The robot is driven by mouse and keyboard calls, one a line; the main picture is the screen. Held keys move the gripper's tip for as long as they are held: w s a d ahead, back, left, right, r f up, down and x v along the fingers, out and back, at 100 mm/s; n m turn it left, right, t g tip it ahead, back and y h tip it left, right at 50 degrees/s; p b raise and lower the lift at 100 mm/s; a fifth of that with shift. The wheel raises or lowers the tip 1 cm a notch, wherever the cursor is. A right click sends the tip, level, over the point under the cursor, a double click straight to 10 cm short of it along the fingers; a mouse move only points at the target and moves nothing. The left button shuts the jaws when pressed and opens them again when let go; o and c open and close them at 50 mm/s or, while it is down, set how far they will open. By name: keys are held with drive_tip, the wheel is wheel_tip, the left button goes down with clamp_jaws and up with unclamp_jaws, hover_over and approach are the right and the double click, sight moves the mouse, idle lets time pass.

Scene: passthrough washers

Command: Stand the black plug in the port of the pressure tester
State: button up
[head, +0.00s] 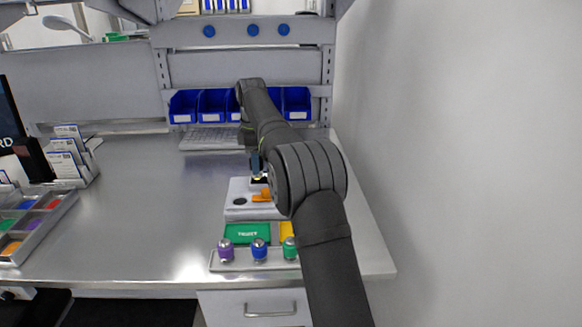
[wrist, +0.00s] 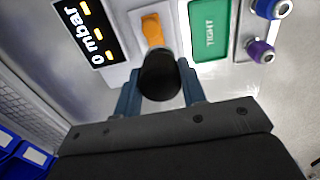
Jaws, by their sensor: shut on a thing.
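My gripper (wrist: 160,80) is shut on the black plug (wrist: 160,74), whose round dark end shows between the two blue-grey fingers in the wrist view. In the head view my gripper (head: 257,166) hangs above the back part of the white pressure tester (head: 232,212); the plug cannot be made out there. The tester has an orange lever (wrist: 153,30) and a black display (wrist: 86,30) reading 0 mbar. A dark round spot (head: 240,201) on the tester's top left looks like the port. In the wrist view the plug hides that area.
A green TIGHT plate (head: 247,233) and a yellow plate (head: 287,230) lie in front of the tester. A rack (head: 240,267) holds purple, blue and green fittings. Blue bins (head: 213,106) and a keyboard (head: 210,138) are behind.

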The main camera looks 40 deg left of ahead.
drive_tip(key=s+a+f+n, duration=0.1)
drive_tip(key=s+a+f, duration=0.2)
drive_tip(key=a+f, duration=0.2)
drive_tip(key=shift+s+f, duration=0.35)
drive_tip(key=shift+f, duration=0.05)
drive_tip(key=shift+f, duration=0.2)
idle(1.1)
drive_tip(key=shift+f, duration=0.85)
drive_tip(key=shift+f, duration=0.15)
drive_tip(key=shift+f, duration=0.4)
drive_tip(key=shift+f, duration=0.25)
idle(0.3)
drive_tip(key=shift+f, duration=0.5)
